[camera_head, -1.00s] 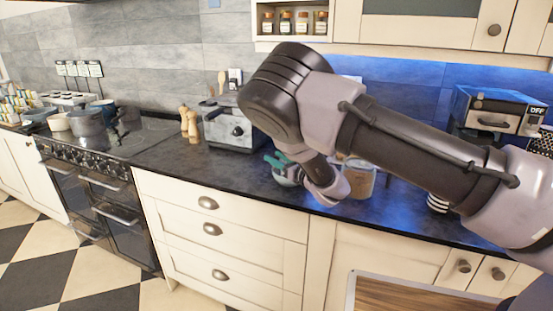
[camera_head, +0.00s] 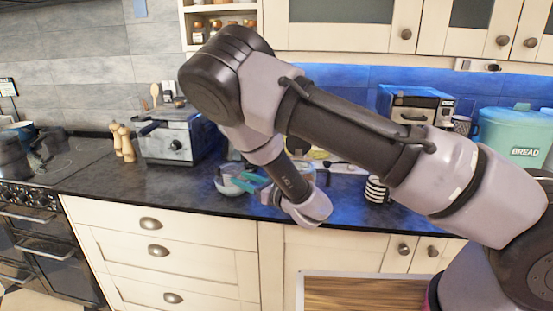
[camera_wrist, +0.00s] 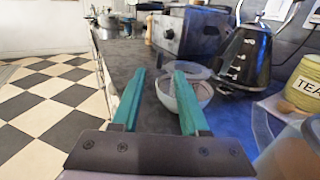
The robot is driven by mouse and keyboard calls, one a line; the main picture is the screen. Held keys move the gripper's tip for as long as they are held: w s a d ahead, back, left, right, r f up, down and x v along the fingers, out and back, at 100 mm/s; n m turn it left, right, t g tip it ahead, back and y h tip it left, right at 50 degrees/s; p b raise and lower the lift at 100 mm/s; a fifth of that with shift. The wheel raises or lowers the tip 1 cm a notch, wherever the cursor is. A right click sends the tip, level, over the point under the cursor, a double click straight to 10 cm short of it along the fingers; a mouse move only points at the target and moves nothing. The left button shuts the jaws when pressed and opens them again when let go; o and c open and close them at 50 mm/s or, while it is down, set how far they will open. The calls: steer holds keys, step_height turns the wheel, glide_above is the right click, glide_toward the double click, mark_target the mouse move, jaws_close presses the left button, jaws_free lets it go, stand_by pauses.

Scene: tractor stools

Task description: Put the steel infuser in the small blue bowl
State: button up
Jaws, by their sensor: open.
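My gripper (camera_wrist: 160,75) is open, with its two teal fingers pointing along the worktop. It also shows beside a pale bowl (camera_head: 228,185) in the head view. In the wrist view this bowl (camera_wrist: 203,93) is just beyond and behind the right finger, which hides part of it. I cannot tell whether it is the small blue bowl, or whether the finger touches it. Nothing is clearly held between the fingers. I cannot make out the steel infuser in either view; my arm covers part of the worktop.
A black kettle (camera_wrist: 247,55) stands right of the bowl, with a yellow TEA canister (camera_wrist: 305,85) nearer. A toaster (camera_head: 172,138) stands at the back left. Dark worktop (camera_head: 120,183) is clear at the left.

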steer(key=w+d+r+m+t+h, duration=0.7)
steer(key=w+d+r+m, duration=0.5)
steer(key=m, duration=0.6)
steer(key=w+d+r+m+g+h, duration=0.1)
steer(key=d+r+m+g+h, duration=0.15)
steer(key=d+m, duration=0.45)
steer(key=w+d+r+m+g+h, duration=0.1)
steer(key=d+r+m+h, duration=0.25)
steer(key=d+m, duration=0.4)
steer(key=s+d+r+m+g, duration=0.3)
steer(key=s+d+r+m, duration=0.6)
steer(key=s+d+m, duration=0.15)
steer(key=s+d+r+m+g, duration=0.1)
steer(key=s+m, duration=0.3)
steer(key=s, duration=0.5)
steer(key=s+d+r+m+g, duration=0.2)
steer(key=s+r+m, duration=0.1)
steer(key=s, duration=0.7)
steer(key=shift+s+d+r+m, duration=0.15)
steer(key=shift+s+d+m, duration=0.2)
steer(key=shift+m, duration=0.45)
